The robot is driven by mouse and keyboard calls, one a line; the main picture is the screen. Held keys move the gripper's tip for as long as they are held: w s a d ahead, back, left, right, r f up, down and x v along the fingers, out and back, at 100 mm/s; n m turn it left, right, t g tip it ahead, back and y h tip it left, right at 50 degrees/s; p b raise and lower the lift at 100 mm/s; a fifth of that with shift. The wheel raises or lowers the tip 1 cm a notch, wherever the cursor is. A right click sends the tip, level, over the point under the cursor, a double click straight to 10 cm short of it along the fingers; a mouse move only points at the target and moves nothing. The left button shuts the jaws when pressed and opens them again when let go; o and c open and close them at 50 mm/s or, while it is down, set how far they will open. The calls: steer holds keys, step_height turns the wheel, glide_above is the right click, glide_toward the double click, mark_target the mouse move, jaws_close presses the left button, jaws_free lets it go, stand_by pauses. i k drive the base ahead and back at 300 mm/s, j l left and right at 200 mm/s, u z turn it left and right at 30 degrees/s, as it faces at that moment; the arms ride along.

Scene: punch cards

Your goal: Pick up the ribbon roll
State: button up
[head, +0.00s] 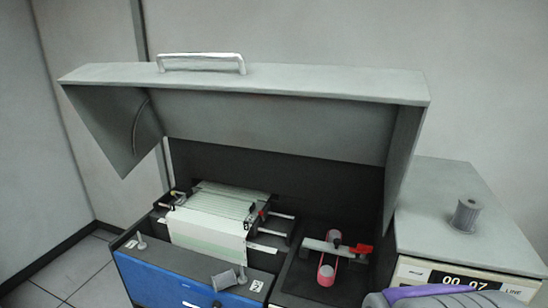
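A grey spool-shaped roll (466,215) stands upright on top of the grey cabinet at the right. A second grey spool (224,280) lies tilted on its side on the front ledge of the machine. I cannot tell for sure which of these is the ribbon roll. My gripper is not in view.
The machine's grey hood (280,120) is raised over the bay. Striped paper (208,225) lies in the left bay. The cabinet (440,200) has a clear top around the spool and a "00 07" display. A grey, purple-banded part, likely mine, shows at bottom right.

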mark_target(221, 281)
steer(key=i+j+u, duration=0.15)
steer(key=u, duration=0.2)
steer(key=i+j+u, duration=0.25)
steer(key=u, duration=0.15)
steer(key=i+j+u, duration=0.15)
steer(key=u, duration=0.2)
